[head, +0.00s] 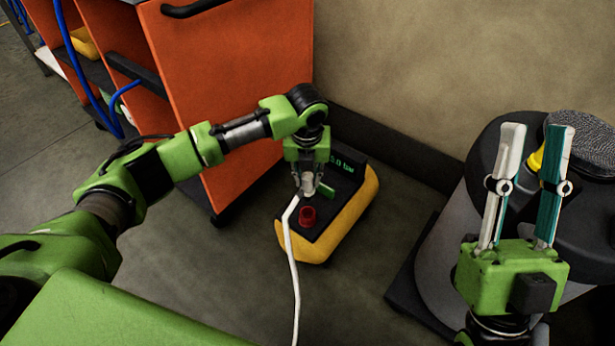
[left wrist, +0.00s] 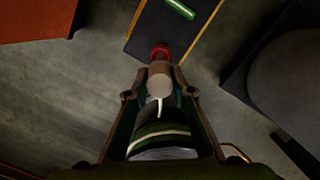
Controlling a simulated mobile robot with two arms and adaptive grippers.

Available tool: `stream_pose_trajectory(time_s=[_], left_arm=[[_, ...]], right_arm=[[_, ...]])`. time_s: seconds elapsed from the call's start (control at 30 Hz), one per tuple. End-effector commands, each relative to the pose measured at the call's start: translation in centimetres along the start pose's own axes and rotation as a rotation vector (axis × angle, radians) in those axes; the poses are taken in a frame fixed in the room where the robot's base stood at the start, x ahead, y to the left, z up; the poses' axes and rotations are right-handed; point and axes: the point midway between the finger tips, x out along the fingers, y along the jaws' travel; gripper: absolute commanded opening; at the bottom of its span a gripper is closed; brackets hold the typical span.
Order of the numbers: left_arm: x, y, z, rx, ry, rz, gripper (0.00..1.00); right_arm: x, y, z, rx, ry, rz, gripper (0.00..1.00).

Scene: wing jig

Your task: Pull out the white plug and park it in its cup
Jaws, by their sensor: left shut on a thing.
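The white plug (head: 308,184) is between the fingers of my left gripper (head: 308,180), which is shut on it above the dark top of a yellow unit. Its pale end (left wrist: 159,82) shows between the fingers in the left wrist view. A white cable hangs from it toward the floor. A red round cup-like fitting (head: 308,214) stands on the unit just in front of the plug; it also shows beyond the plug in the left wrist view (left wrist: 159,52). I cannot tell whether the plug touches anything below. My right gripper (head: 525,185) is open and empty.
The yellow unit (head: 350,222) has a green readout (head: 347,163) and a green bar (head: 325,190). An orange cabinet (head: 235,90) stands at left. A large grey drum with a black lid (head: 490,135) stands at right. Floor is free in front of the unit.

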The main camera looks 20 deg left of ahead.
Motion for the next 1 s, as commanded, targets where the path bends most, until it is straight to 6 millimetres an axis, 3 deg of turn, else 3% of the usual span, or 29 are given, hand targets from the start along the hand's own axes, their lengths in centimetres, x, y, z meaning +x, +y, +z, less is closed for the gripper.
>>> stream_pose_trajectory(time_s=[1.0], left_arm=[[-0.7,-0.1,0.1,0.001,-0.001,-0.001,0.02]], right_arm=[[-0.2,0.6,5.0,-0.014,-0.238,0.009,0.27]])
